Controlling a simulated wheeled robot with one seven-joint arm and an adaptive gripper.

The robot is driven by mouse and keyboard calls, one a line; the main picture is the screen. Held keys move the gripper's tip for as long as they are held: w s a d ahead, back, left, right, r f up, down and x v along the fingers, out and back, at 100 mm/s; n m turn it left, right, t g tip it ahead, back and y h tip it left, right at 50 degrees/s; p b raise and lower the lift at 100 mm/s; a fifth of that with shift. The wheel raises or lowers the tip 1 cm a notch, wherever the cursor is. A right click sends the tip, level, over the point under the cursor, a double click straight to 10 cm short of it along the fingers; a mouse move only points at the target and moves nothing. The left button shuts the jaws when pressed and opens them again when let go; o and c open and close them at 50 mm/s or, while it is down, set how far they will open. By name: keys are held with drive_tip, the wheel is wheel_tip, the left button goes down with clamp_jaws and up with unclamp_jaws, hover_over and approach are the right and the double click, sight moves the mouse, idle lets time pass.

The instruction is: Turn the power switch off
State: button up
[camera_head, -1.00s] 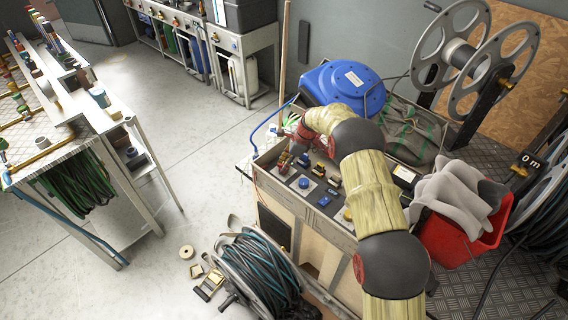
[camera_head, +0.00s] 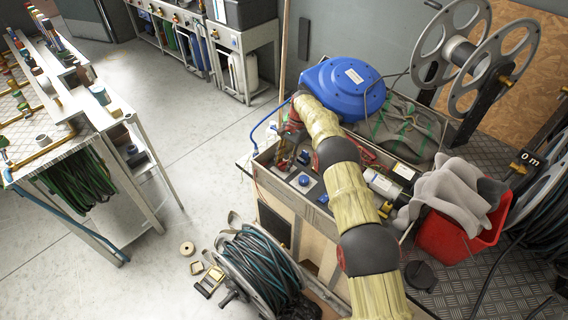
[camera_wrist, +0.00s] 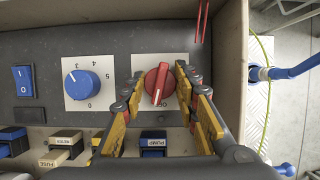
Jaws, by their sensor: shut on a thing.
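A red rotary switch (camera_wrist: 158,83) sits on a white plate on the grey control panel (camera_wrist: 110,45). Lettering that seems to read "OFF" is partly visible below its knob. My gripper (camera_wrist: 160,90) has its yellow-and-grey fingers on either side of the red knob and is shut on it. The knob's pointer looks nearly upright in the wrist view, with a slight tilt. In the head view my gripper (camera_head: 291,145) is at the back left of the panel box (camera_head: 262,160), and my arm hides the switch.
A blue dial (camera_wrist: 82,88) and a blue rocker switch (camera_wrist: 24,80) are left of the red switch. Labelled blocks line the lower panel. The box wall (camera_wrist: 232,70) stands close on the right. A blue hose reel (camera_head: 343,88) is behind my arm.

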drive_tip(key=shift+n+h+b, duration=0.4)
drive_tip(key=shift+n+h, duration=0.1)
drive_tip(key=shift+n, duration=0.8)
drive_tip(key=o, duration=1.2)
drive_tip(key=shift+c, duration=0.2)
wheel_tip(320, 180, up, 10)
drive_tip(key=shift+f, duration=0.1)
